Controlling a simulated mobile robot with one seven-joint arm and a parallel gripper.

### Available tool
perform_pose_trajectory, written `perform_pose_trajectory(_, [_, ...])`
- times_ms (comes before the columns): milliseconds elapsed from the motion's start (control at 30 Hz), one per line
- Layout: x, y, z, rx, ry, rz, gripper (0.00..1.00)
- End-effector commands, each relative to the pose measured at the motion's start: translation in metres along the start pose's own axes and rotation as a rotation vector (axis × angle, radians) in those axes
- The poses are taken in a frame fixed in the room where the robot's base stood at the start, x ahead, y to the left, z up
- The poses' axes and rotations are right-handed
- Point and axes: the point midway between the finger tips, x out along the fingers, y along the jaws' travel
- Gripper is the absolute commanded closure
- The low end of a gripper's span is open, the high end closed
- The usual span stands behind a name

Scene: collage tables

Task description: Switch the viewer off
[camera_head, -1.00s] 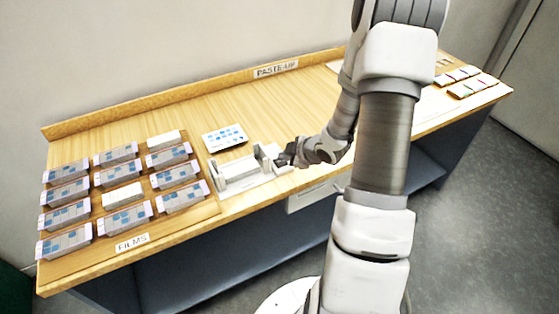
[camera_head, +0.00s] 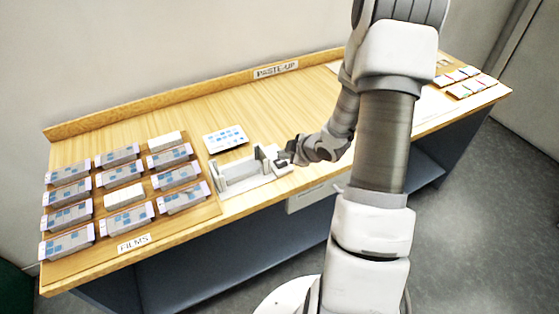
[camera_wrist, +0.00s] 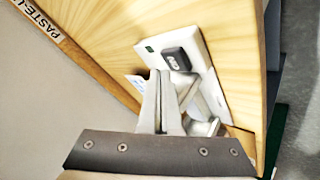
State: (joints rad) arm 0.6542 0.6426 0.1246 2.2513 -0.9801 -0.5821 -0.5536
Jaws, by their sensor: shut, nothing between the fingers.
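The viewer (camera_head: 240,184) is a pale grey and white device with upright holders, near the table's front edge. In the wrist view its white base plate (camera_wrist: 187,42) carries a dark rocker-like switch (camera_wrist: 177,59) with a pale mark on it. A small green spot shows on the plate beside the switch. My gripper (camera_wrist: 165,76) is shut and empty, its fingertips close to the switch; I cannot tell whether they touch it. In the head view my gripper (camera_head: 282,160) is at the right end of the viewer, and its tips cover that end partly.
A white card with blue squares (camera_head: 225,137) lies behind the viewer. Several film boxes (camera_head: 120,155) stand in rows on the board at the left, with a FILMS label (camera_head: 134,242). A PASTE-UP sign (camera_head: 276,69) is on the back rail. Bare table (camera_head: 270,110) lies behind the viewer.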

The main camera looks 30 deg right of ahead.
Motion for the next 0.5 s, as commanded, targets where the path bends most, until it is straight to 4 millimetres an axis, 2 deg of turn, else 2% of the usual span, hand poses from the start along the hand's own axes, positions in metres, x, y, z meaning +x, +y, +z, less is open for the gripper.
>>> perform_pose_trajectory(500, [-0.037, 0.027, -0.027, 0.000, 0.000, 0.000, 1.00])
